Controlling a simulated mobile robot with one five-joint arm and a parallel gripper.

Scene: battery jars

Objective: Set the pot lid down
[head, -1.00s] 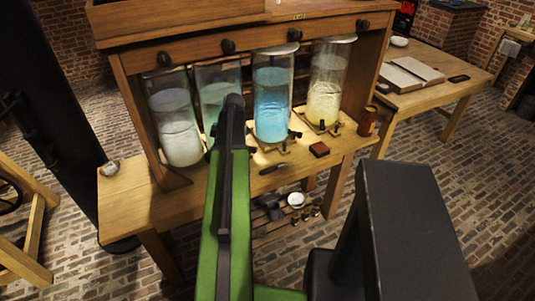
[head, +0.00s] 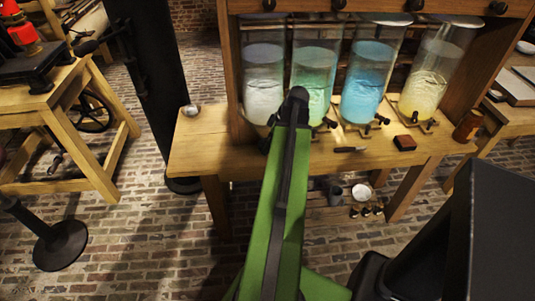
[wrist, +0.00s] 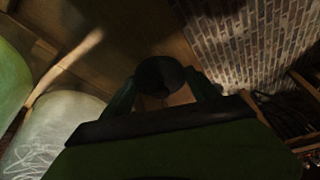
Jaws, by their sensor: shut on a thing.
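My gripper (wrist: 163,88) shows in the wrist view with its two dark fingers around a dark round thing, the pot lid (wrist: 160,72). The lid is in deep shadow and its edges are hard to make out. In the head view my green arm reaches toward the jars over the wooden bench (head: 220,160), and its end hides the gripper and the lid. I cannot tell how high the lid is above the bench.
Several glass jars stand along the bench: white (head: 263,90), green (head: 314,80), blue (head: 366,85) and yellow (head: 430,80). A small bowl (head: 190,110) sits at the bench's left end. The front left of the bench is clear. A dark post (head: 150,90) stands to the left.

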